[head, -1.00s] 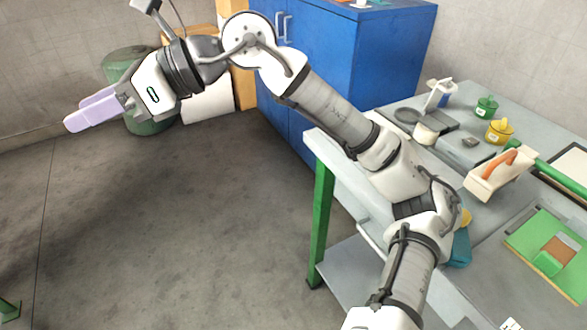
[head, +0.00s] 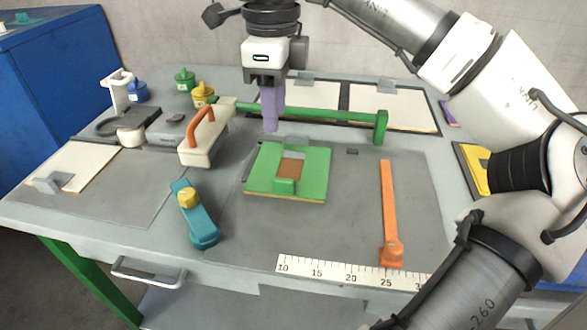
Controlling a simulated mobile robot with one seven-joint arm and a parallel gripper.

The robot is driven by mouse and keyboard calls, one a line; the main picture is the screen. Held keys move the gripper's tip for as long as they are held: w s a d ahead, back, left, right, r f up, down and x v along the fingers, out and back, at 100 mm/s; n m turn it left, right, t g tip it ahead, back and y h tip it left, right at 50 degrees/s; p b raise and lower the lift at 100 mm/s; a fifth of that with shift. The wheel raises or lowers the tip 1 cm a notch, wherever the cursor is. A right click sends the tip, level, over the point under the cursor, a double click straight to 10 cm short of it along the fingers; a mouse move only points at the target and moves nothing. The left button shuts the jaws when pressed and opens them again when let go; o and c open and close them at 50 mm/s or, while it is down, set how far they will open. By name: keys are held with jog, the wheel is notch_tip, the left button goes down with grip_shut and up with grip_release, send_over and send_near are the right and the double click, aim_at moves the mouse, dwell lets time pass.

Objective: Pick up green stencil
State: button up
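The green stencil (head: 262,174) is a flat square plate lying on the dark grey mat on the table. It has a brown window in the middle and a small raised green block by the window's front edge. My gripper (head: 271,127) points down with its lavender fingers. In the picture its tips end just above the stencil's back left part, apart from it. The fingers overlap from this side, so their gap is hidden. No object shows in them.
A green bar (head: 325,115) runs behind the stencil. A cream block with orange handle (head: 197,150) and a teal tool (head: 197,222) are left. An orange strip (head: 388,205) lies right, a white ruler (head: 335,272) in front. Bare mat surrounds the stencil.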

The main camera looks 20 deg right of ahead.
send_over(284, 180)
jog(key=f, duration=0.8)
jog(key=shift+w+a+f, duration=0.15)
jog(key=shift+w+f, duration=0.05)
jog(key=shift+w, duration=0.1)
jog(key=shift+s+f, duration=0.15)
jog(key=shift+f, duration=1.2)
jog(key=shift+s+f, duration=0.1)
jog(key=shift+f, duration=1.25)
grip_shut()
